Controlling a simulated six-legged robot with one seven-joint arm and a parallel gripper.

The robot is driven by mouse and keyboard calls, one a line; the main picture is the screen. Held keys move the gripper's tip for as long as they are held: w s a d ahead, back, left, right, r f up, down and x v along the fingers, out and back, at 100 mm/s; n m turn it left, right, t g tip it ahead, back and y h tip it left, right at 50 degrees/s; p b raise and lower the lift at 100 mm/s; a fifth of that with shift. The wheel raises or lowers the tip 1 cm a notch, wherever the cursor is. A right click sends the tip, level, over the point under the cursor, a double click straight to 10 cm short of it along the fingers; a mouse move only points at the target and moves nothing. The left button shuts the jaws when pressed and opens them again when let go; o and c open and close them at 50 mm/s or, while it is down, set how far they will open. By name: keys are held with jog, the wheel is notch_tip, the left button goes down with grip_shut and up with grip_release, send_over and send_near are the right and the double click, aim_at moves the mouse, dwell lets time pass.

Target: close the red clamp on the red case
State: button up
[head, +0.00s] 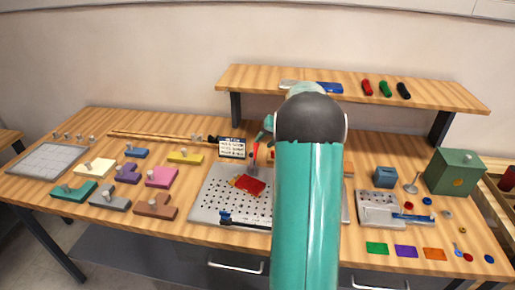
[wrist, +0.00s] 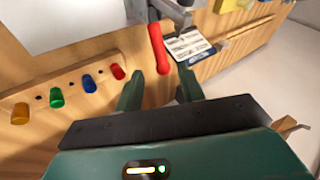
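The red case (head: 250,186) lies flat on a perforated grey plate (head: 206,205) in the middle of the bench. The red clamp's handle (wrist: 157,46) shows in the wrist view as a long red grip, with grey metal parts (wrist: 172,12) at its upper end. In the head view a small red upright piece (head: 255,157) behind the case appears to be this handle. My gripper (wrist: 160,72) is open. The handle's near end appears between its dark green fingertips; I cannot tell whether they touch it. My arm hides the plate's right part in the head view.
A blue clamp (head: 230,217) sits at the plate's front edge. A printed card (head: 232,147) stands behind the plate, close to the handle. Coloured pegs (wrist: 56,97) line a wooden strip left of my gripper in the wrist view. A raised shelf (head: 434,94) spans the back.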

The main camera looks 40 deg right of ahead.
aim_at(257, 148)
jog(key=x, duration=0.6)
grip_shut()
